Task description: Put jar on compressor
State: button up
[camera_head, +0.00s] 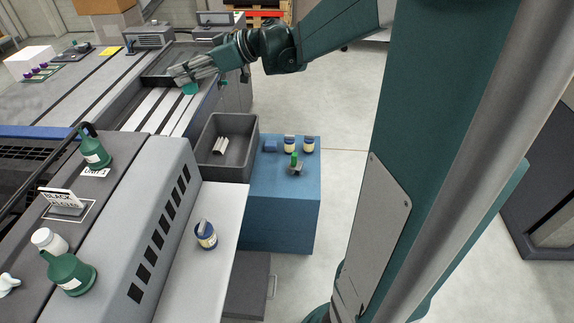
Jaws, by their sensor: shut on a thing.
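My gripper (188,80) is at the upper left, over the far machine's pale slatted bed. It is shut on a small teal thing (190,89), mostly hidden by the fingers; I cannot tell whether this is a jar. Two similar jars, left (289,145) and right (309,145), stand on a blue cabinet (282,222). I cannot tell which unit is the compressor.
The cabinet also holds a small blue block (270,146) and a green-topped item (294,162). Floor beyond is clear.

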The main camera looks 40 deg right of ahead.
jog(key=s+d+m+t+h+b, duration=0.1)
jog(key=s+d+b, duration=0.2)
jog(key=d, duration=2)
jog(key=shift+s+r+m+h+b, duration=0.15)
jog(key=shift+m+h+b, duration=0.15)
jog(key=shift+b, duration=0.35)
notch_tip(320, 180, down, 45)
jog(key=shift+d, duration=0.15)
jog(key=shift+c, duration=0.5)
jog(key=shift+r, duration=0.1)
jog(key=s+d+r+m+t+h, duration=0.1)
jog(key=s+d+r+m+h, duration=0.1)
jog(key=d+r+m+h, duration=0.45)
jog(key=s+d+r+m+t+h, duration=0.1)
jog(key=s+d+r+m+h, duration=0.2)
jog(key=d+r, duration=0.65)
jog(key=s+d+r+m+g+h, duration=0.1)
jog(key=s+r+h, duration=0.1)
jog(key=r, duration=0.6)
jog(key=s+d+r+m+g+h, duration=0.1)
jog(key=s+r, duration=0.3)
jog(key=r, duration=0.4)
jog(key=s+d+r+m+h, duration=0.3)
jog(key=r+h, duration=0.1)
jog(key=r, duration=0.3)
jog(key=shift+r+g, duration=0.4)
